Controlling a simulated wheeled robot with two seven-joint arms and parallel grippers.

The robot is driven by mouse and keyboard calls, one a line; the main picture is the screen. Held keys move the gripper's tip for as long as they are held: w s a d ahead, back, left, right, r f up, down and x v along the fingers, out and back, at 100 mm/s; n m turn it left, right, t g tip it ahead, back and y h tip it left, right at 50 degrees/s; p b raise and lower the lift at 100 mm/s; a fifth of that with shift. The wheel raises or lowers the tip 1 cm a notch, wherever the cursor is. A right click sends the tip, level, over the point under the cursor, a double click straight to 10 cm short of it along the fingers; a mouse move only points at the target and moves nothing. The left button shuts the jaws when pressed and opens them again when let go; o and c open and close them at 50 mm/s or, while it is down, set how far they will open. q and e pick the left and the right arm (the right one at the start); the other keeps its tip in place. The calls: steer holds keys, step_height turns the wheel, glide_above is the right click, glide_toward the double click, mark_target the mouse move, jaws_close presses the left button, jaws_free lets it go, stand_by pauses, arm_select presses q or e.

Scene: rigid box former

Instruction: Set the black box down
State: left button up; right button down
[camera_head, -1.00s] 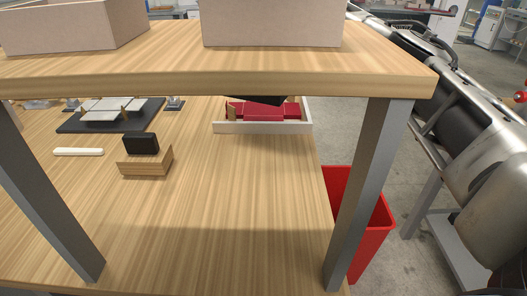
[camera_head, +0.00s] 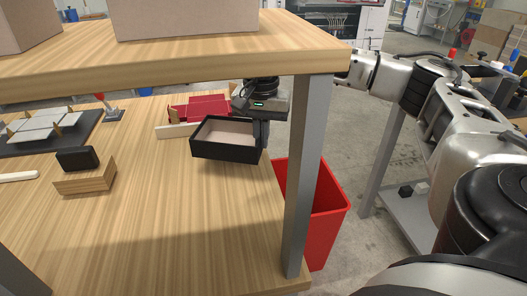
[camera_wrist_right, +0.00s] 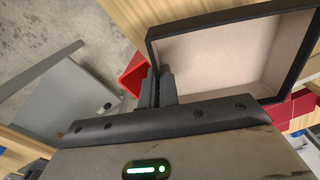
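The black box (camera_head: 226,151) is an open tray shape with a pale inside, its opening facing up. In the head view it is over the right part of the lower tabletop, near the right edge; I cannot tell if it touches the wood. My right gripper (camera_head: 262,128) is at the box's right wall. In the right wrist view, the fingers of the right gripper (camera_wrist_right: 160,88) are closed on one wall of the black box (camera_wrist_right: 235,50). My left gripper is not in view.
Behind the box are red card pieces (camera_head: 199,108) and a white tray edge (camera_head: 177,131). A wooden block (camera_head: 86,180) with a black item stands left. A metal shelf post (camera_head: 308,180) and a red bin (camera_head: 330,208) are right. The upper shelf (camera_head: 160,65) overhangs.

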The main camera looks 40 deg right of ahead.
steer(key=shift+s+f, duration=0.2)
steer(key=f, duration=0.3)
steer(key=shift+s+f, duration=0.2)
steer(key=shift+f, duration=0.05)
steer(key=c, duration=2.1)
jaws_free()
steer(key=shift+f, duration=0.2)
steer(key=o, duration=0.5)
steer(key=shift+c, duration=0.2)
steer(key=shift+r, duration=0.1)
